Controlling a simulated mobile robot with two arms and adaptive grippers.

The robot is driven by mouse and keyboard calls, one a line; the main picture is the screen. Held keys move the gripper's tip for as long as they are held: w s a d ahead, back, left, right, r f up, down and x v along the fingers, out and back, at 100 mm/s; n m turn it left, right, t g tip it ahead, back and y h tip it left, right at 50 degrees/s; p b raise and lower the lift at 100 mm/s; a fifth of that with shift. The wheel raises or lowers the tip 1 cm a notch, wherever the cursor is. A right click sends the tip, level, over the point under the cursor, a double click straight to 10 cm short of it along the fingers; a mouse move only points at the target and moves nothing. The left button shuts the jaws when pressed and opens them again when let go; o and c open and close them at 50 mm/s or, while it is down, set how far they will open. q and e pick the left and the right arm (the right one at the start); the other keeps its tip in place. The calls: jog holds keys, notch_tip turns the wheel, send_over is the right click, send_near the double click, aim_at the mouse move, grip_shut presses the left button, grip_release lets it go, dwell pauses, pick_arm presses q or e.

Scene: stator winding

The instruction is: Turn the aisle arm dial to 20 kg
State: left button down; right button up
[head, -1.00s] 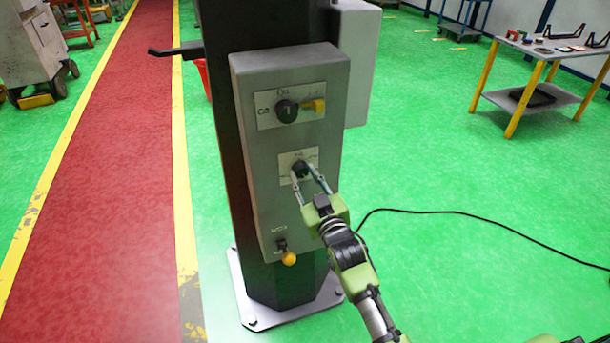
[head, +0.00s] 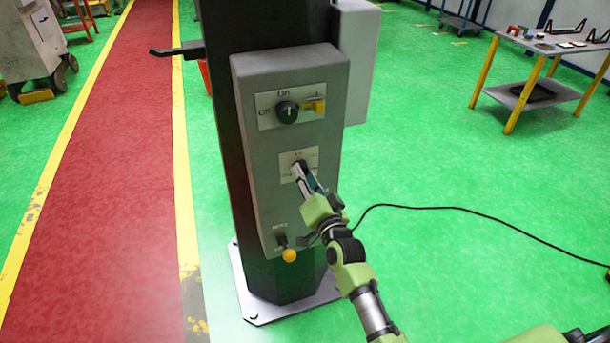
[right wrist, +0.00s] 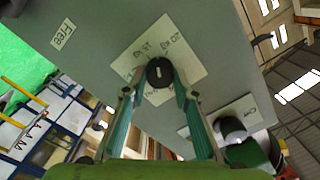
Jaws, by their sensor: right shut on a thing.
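The arm dial is a small black knob (right wrist: 159,72) on a white label plate (right wrist: 182,45) of the grey control box (head: 245,150). My right gripper (right wrist: 159,80) is shut on this knob, one finger on each side. A short white mark shows on the knob's face. Numbers are printed around it, but they are too small and tilted to read surely. In the head view the right gripper (head: 300,168) reaches the lower label plate (head: 311,155), and its fingers mostly hide the knob. My left gripper is not in view.
Above is another black knob (head: 287,111) marked On and Off, beside a yellow part (head: 314,106). A yellow-ended lever (head: 289,255) sits below, near my right wrist. The box is on a dark column (head: 215,60). A black cable (head: 450,210) crosses the green floor.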

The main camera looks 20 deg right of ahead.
jog(key=m, duration=0.5)
jog(key=shift+f+m, duration=0.1)
jog(key=shift+m, duration=0.2)
dwell(0.4)
jog(key=o, duration=1.1)
jog(key=s, duration=1.2)
jog(key=shift+d, duration=0.2)
